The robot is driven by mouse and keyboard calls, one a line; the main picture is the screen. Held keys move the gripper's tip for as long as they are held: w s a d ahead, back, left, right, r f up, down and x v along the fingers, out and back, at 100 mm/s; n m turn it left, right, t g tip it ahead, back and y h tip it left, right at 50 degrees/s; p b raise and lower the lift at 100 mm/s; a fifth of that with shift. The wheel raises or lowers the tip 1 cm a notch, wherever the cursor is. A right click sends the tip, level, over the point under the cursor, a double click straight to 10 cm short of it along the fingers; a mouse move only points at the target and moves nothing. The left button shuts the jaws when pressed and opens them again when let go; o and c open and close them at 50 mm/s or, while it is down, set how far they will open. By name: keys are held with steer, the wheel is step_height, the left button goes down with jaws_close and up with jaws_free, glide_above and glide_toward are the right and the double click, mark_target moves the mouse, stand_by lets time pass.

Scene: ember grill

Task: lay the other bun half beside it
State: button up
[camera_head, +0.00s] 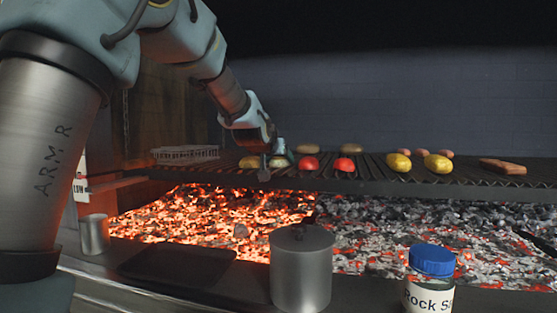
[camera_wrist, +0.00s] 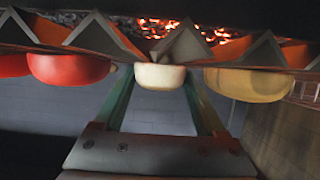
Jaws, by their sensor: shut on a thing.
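The held bun half (camera_wrist: 160,77) is pale cream in the wrist view, between the two green fingers of my gripper (camera_wrist: 158,88). My gripper is shut on it, right at the grill bars. In the head view my gripper (camera_head: 270,158) is over the left part of the grill and partly hides this bun half (camera_head: 280,162). The other bun half (camera_head: 250,162) lies on the grill just left of it; it shows tan on the right in the wrist view (camera_wrist: 248,86). A small gap separates the two. The wrist view is upside down.
Red tomatoes (camera_head: 308,163) (camera_head: 344,164) lie on the grate (camera_head: 375,180) to the right. Brown rounds (camera_head: 351,148) lie behind, yellow pieces (camera_head: 398,162) further right. A wire rack (camera_head: 186,154) is at left. A lidded pot (camera_head: 301,270) and a blue-capped jar (camera_head: 431,275) stand in front.

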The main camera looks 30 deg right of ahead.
steer(key=shift+f, duration=0.15)
steer(key=o, duration=1.1)
steer(key=shift+c, duration=0.2)
steer(key=shift+r, duration=0.3)
steer(key=p+v, duration=0.2)
steer(key=v, duration=0.9)
steer(key=shift+s+a+r+p, duration=0.1)
steer(key=shift+s+a+p, duration=0.15)
steer(key=shift+p, duration=0.1)
steer(key=shift+s+a, duration=0.1)
